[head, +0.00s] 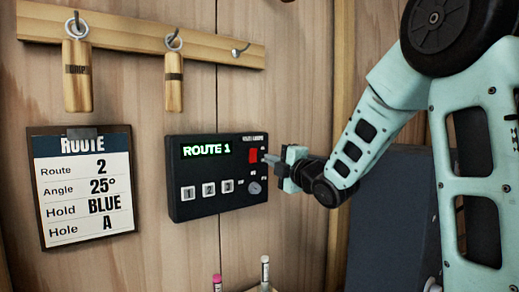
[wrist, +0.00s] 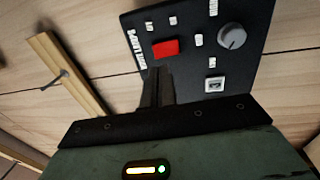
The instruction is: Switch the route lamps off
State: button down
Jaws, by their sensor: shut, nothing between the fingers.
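A black control box (head: 217,177) is fixed to the wooden wall. Its lit green display (head: 206,150) reads ROUTE 1. It has a red switch (head: 253,155) at the upper right, a round grey knob (head: 254,187) below that, and buttons marked 1, 2 and 3 (head: 209,189). The wrist view shows the red switch (wrist: 166,48) and the knob (wrist: 232,36) close up. My gripper (head: 266,159) is shut and empty, its tips right beside the red switch. In the wrist view its fingers (wrist: 158,72) end at the switch's lower edge; I cannot tell whether they touch it.
A route card (head: 84,187) reading Route 2, 25°, BLUE, A hangs left of the box. A wooden rail (head: 122,37) above carries two hanging wooden grips (head: 77,75) and a bare hook (head: 240,48). Markers (head: 265,270) stand below the box.

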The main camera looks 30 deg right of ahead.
aim_at(253, 152)
jog(key=w+p, duration=0.1)
jog(key=w, duration=0.2)
jog(key=w+r+p, duration=0.1)
jog(key=w, duration=0.1)
jog(key=shift+w+a+p, duration=0.1)
jog(key=shift+w+p, duration=0.2)
jog(key=shift+w, duration=0.05)
jog(key=shift+w+f, duration=0.1)
jog(key=shift+w, duration=0.1)
jog(key=shift+w+f+b, duration=0.1)
jog(key=shift+w+b, duration=0.05)
jog(key=shift+b, duration=0.6)
jog(key=shift+r+p, duration=0.2)
jog(key=shift+p, duration=0.1)
